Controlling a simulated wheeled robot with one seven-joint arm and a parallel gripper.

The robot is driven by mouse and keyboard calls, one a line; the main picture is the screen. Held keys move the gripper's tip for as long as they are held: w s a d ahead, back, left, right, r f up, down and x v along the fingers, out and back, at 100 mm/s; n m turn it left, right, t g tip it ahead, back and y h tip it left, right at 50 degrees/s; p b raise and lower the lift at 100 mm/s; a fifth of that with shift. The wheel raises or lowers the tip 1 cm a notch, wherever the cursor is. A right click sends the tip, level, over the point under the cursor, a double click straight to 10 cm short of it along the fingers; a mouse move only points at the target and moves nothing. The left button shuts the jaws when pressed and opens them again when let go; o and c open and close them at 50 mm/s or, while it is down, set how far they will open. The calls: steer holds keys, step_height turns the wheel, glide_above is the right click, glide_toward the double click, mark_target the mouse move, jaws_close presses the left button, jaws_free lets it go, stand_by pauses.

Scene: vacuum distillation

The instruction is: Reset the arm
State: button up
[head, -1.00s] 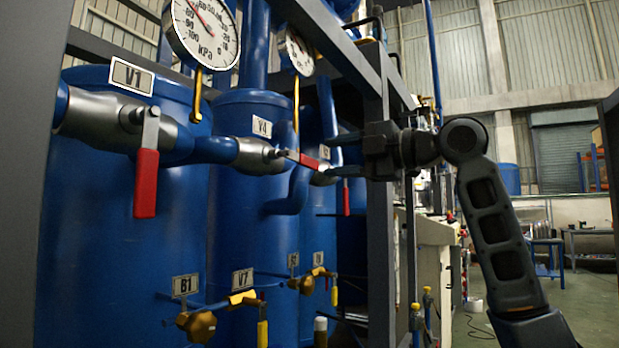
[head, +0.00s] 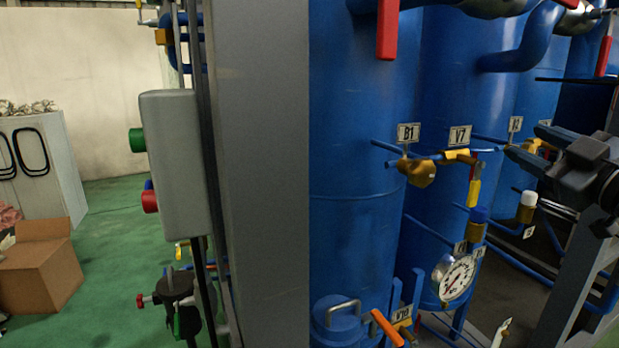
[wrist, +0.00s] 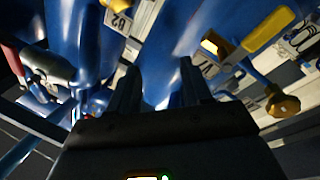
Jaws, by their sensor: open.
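My gripper (head: 524,141) is at the right of the head view, its black fingers apart and pointing left toward the blue tanks. It is near the B2 tag (head: 515,125) and a yellow-handled valve (head: 537,147); I cannot tell whether it touches anything. In the wrist view my gripper (wrist: 157,85) has its two fingers spread with a blue tank (wrist: 160,88) beyond and nothing visible between them. The B2 tag also shows in the wrist view (wrist: 120,22). The rest of my arm is cut off at the right edge of the head view.
A grey frame post (head: 262,180) and a grey button box (head: 175,160) stand left of the tanks. The brass B1 valve (head: 420,172), V7 handle (head: 474,192) and a gauge (head: 458,278) lie left of my gripper. A cardboard box (head: 42,275) sits on the green floor.

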steer(key=s+a+f+m+g+h+p, duration=0.1)
steer(key=s+a+f+m+h, duration=0.1)
steer(key=s+a+f+m, duration=0.75)
steer(key=s+a+f+g+h+p, duration=0.15)
steer(key=s+f, duration=0.55)
steer(key=f, duration=0.7)
steer(key=s+a+g+p, duration=0.1)
steer(key=s+a, duration=0.2)
steer(key=s, duration=1.1)
steer(key=s+a+g+p, duration=0.1)
steer(key=s+a, duration=0.2)
steer(key=s, duration=1.1)
steer(key=shift+s+a+y+p, duration=0.3)
steer(key=shift+s+y, duration=0.05)
steer(key=shift+s, duration=0.05)
